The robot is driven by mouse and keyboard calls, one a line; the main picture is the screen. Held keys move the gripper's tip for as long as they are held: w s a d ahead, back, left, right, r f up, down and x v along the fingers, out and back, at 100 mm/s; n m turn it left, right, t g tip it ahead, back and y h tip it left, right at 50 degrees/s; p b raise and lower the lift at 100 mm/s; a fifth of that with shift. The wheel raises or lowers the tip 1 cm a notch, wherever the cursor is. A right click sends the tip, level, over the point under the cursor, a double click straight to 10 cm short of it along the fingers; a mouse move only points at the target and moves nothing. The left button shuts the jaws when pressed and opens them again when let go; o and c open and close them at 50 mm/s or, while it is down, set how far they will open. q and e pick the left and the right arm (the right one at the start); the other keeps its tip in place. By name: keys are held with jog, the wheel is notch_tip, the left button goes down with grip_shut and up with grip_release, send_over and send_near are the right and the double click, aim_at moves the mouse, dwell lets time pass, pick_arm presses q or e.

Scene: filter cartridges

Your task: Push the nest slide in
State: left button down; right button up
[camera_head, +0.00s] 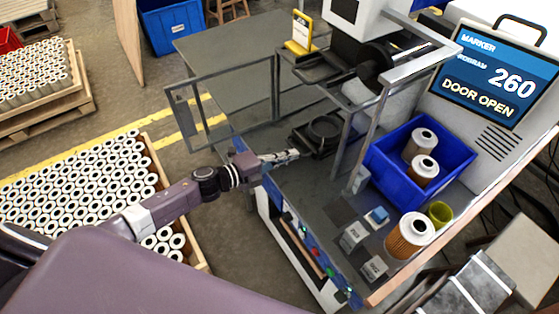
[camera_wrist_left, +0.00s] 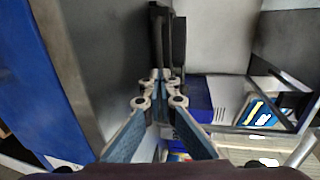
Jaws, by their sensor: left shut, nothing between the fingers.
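The nest slide (camera_head: 319,134), a dark plate with a round ring-shaped nest, sits on the grey bench below the marker head. My left gripper (camera_head: 297,154) reaches in from the left, low over the bench, with its tips close to the slide's near left edge. In the left wrist view the gripper (camera_wrist_left: 158,77) is shut and empty, and a dark upright part, likely the nest slide (camera_wrist_left: 167,38), stands just beyond the fingertips. I cannot tell whether they touch. My right gripper is not in view.
The marker's screen (camera_head: 492,77) reads "DOOR OPEN". The framed door (camera_head: 223,118) stands left of the slide. A blue bin (camera_head: 388,174) with cartridges, a lone cartridge (camera_head: 408,238) and small blocks (camera_head: 354,236) occupy the bench's right. A crate of cartridges (camera_head: 151,148) stands at left.

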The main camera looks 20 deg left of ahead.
aim_at(309, 145)
pick_arm(q)
jog(key=x, duration=0.3)
jog(key=r+x, duration=0.1)
jog(key=x, duration=0.1)
jog(key=shift+w+d+b, duration=0.25)
jog(key=shift+w+b, duration=0.1)
jog(key=shift+w, duration=0.1)
jog(key=shift+w+d, duration=0.25)
jog(key=shift+r, duration=0.15)
jog(key=shift+a+r, duration=0.1)
jog(key=shift+a, duration=0.05)
